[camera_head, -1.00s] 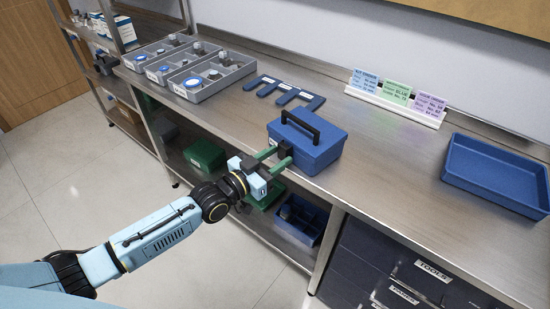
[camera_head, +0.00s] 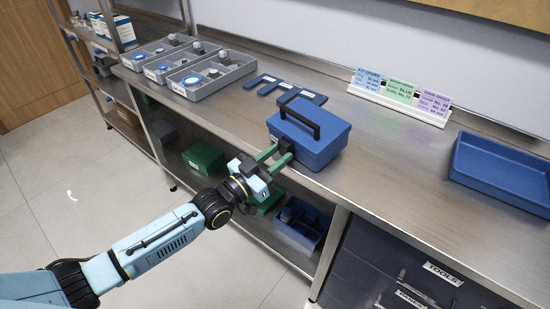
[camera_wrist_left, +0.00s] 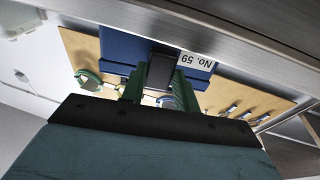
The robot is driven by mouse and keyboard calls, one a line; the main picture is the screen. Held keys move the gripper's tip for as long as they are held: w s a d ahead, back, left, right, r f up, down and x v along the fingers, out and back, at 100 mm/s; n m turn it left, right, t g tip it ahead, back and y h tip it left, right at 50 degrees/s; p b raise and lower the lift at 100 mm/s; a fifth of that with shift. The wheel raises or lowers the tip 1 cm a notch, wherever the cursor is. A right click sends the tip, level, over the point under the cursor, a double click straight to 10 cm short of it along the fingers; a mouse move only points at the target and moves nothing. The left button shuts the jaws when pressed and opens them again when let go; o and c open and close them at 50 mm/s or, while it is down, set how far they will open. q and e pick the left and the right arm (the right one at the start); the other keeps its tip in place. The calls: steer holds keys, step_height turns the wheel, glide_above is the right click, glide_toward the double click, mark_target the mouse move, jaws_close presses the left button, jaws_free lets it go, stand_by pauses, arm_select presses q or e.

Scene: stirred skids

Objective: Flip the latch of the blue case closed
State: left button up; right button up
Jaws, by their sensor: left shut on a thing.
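The blue case (camera_head: 318,147) stands on the steel bench near its front edge, lid down, with a black handle (camera_head: 301,115) on top. My left gripper (camera_head: 281,152) reaches the front of the case from the left, its green fingers level with the case's front face. In the left wrist view the fingers (camera_wrist_left: 158,90) are shut on the black latch (camera_wrist_left: 160,68), beside a white "No. 59" label (camera_wrist_left: 197,60) on the blue case (camera_wrist_left: 122,48). Whether the latch is fully down is hard to tell. My right gripper is out of view.
A grey divided tray (camera_head: 210,80) stands to the left and a blue open tray (camera_head: 500,172) to the right. A blue slotted plate (camera_head: 287,90) and a card stand (camera_head: 400,92) lie behind. Green and blue bins (camera_head: 203,158) sit on the lower shelf.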

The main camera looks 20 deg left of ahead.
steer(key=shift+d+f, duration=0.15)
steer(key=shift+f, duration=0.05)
arm_select(q)
steer(key=o, duration=1)
steer(key=shift+f, duration=0.1)
steer(key=shift+s, duration=0.1)
steer(key=shift+p+v, duration=0.7)
steer(key=shift+v, duration=5.85)
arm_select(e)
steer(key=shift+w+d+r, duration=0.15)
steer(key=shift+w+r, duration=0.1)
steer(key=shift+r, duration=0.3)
arm_select(q)
steer(key=shift+a, duration=0.1)
